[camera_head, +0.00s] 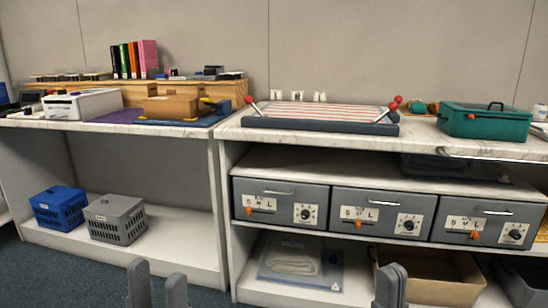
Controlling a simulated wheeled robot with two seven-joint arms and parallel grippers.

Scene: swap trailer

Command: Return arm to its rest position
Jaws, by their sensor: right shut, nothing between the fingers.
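My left gripper (157,284) shows at the bottom edge, left of centre. Its two grey fingers stand apart with carpet and the shelf base visible between them. My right gripper (391,285) shows at the bottom edge, right of centre. Its fingers are together and hold nothing. It stands in front of a brown cardboard box (445,278) on the low shelf and covers part of it. Only the fingertips of both grippers are in view; the rest of both arms is out of the picture.
A grey drawer unit (322,209) stands under the right counter (300,139). A striped board with red-knobbed levers (320,116) and a teal case (485,123) rest on top. Blue (58,208) and grey (115,219) crates sit on the left lower shelf. Carpet is free at lower left.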

